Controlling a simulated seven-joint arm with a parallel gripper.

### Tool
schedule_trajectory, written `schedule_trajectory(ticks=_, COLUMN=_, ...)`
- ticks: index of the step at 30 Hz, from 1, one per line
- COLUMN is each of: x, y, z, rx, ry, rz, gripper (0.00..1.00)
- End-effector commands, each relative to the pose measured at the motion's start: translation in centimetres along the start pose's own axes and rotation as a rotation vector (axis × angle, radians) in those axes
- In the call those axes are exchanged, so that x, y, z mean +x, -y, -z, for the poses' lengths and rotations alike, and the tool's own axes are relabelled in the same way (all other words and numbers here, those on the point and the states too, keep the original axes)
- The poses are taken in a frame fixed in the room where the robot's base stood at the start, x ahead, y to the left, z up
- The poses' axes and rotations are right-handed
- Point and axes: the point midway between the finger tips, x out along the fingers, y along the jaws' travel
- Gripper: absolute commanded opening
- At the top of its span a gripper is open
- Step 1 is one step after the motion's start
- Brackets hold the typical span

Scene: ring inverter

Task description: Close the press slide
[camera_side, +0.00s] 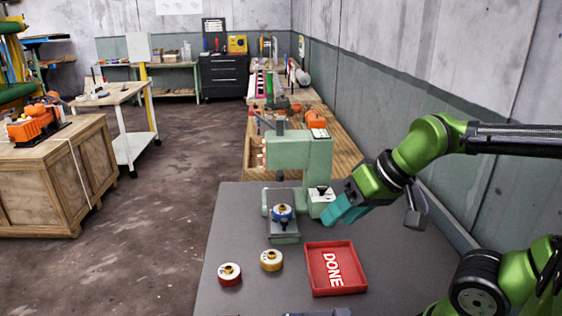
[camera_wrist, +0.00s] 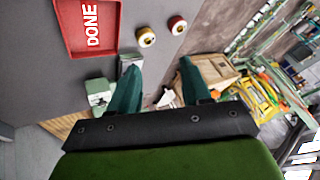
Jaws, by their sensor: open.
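The pale green press (camera_side: 299,155) stands on the grey table. Its slide (camera_side: 284,238) juts out at the front, with a blue and white ring part (camera_side: 282,214) on it. My gripper (camera_side: 345,212), with teal fingers, is just right of the press and slide, above the table. In the wrist view my gripper (camera_wrist: 159,66) has its fingers spread apart with nothing between them. Part of the press (camera_wrist: 98,91) shows left of the fingers there; the left finger partly hides the slide area.
A red DONE tray (camera_side: 315,285) lies in front of the press to the right and looks empty. A red and white ring part (camera_side: 230,274) and a yellow one (camera_side: 271,260) sit on the table left of it. A wall runs along the right.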

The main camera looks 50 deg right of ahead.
Motion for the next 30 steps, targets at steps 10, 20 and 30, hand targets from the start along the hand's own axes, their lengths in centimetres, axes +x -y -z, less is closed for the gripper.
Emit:
schedule_trajectory(ticks=10, x=5.4, y=-0.9, z=8.6, rx=0.247, ry=0.203, rz=-0.146, gripper=0.48)
schedule_trajectory(ticks=20, x=12.9, y=-4.6, z=17.7, rx=0.75, ry=0.285, rz=-0.459, gripper=0.48)
schedule_trajectory(ticks=30, x=13.1, y=-4.8, z=21.3, rx=1.164, ry=0.204, rz=-0.623, gripper=0.48)
